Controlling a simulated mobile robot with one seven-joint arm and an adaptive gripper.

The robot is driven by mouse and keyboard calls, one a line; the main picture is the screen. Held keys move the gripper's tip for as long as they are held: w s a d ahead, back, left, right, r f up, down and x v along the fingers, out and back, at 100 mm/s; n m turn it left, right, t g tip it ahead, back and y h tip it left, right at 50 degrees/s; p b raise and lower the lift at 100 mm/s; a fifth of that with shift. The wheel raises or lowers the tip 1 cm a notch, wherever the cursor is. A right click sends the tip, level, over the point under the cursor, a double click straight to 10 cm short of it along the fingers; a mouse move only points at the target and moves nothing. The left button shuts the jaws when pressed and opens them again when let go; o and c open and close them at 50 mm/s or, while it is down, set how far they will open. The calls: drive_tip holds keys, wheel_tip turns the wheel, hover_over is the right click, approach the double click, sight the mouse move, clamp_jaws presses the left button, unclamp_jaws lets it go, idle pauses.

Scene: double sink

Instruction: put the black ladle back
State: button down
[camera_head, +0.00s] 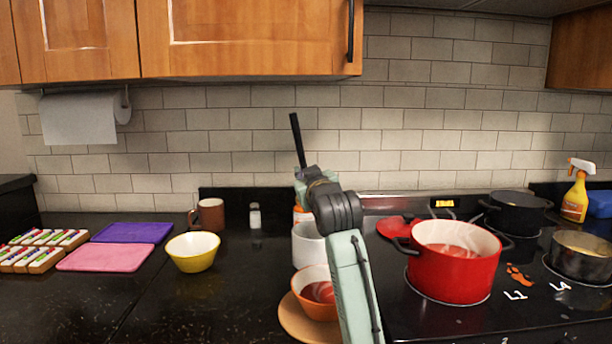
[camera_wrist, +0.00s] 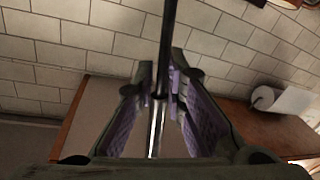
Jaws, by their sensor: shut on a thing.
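The black ladle shows as a thin black handle (camera_head: 297,140) that sticks up, slightly tilted, above my gripper (camera_head: 303,176). In the wrist view its dark shaft (camera_wrist: 168,40) passes between the two purple-lined fingers of my gripper (camera_wrist: 165,92), which are shut on it. A shiny metal length runs on toward the camera. The ladle's bowl cannot be made out. A white round container (camera_head: 306,245) stands on the counter below my gripper, partly hidden by my arm. I cannot tell whether the ladle is inside or behind it.
An orange bowl (camera_head: 318,292) on a brown plate (camera_head: 296,318) stands in front of the white container. A red pot (camera_head: 455,272) is on the stove to the right. A yellow bowl (camera_head: 192,252), brown mug (camera_head: 209,216) and salt shaker (camera_head: 254,216) stand left. A wooden cabinet (camera_head: 245,40) hangs above.

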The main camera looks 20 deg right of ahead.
drive_tip(key=shift+f, duration=0.35)
drive_tip(key=c, duration=1.6)
unclamp_jaws()
drive_tip(key=shift+c, duration=0.2)
